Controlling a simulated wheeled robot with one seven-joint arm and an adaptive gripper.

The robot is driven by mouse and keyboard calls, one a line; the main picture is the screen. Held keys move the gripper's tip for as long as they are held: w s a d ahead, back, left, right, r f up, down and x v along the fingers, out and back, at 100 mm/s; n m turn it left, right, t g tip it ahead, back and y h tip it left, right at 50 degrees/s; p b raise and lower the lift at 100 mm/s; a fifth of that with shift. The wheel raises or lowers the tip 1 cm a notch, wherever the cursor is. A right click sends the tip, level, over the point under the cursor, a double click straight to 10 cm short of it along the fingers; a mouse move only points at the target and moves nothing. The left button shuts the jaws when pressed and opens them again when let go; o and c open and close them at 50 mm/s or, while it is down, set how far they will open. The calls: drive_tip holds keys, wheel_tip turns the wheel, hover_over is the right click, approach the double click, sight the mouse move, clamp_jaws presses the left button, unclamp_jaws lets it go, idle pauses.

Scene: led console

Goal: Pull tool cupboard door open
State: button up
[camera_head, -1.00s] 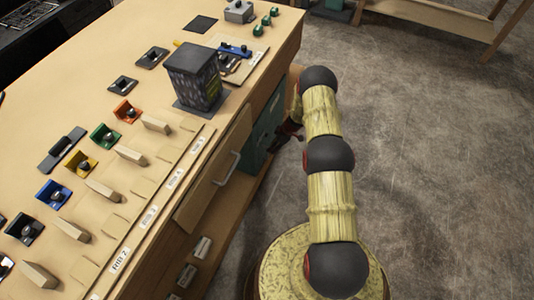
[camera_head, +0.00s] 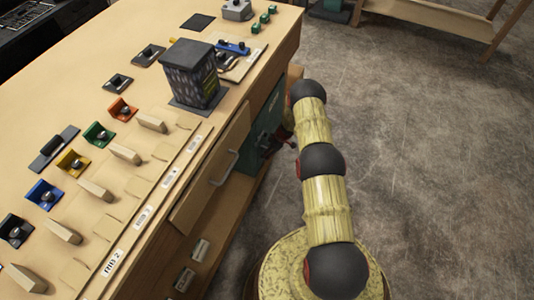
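The tool cupboard seems to be the green unit under the worktop on the console's right side. Its green door (camera_head: 270,115) shows only as a narrow, steeply angled strip, and I cannot tell whether it is ajar. My gripper (camera_head: 272,141) is low at the front of this door, at the end of my arm. It is small, dark and partly hidden by my arm. Whether it touches the door or a handle, and whether its fingers are open or shut, cannot be made out.
A wooden drawer front with a metal handle (camera_head: 225,168) is left of the green unit. The worktop (camera_head: 60,115) carries coloured switch blocks, wooden levers and a dark box (camera_head: 191,75). The grey floor (camera_head: 430,170) to the right is clear.

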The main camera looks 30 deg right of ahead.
clamp_jaws()
idle(0.6)
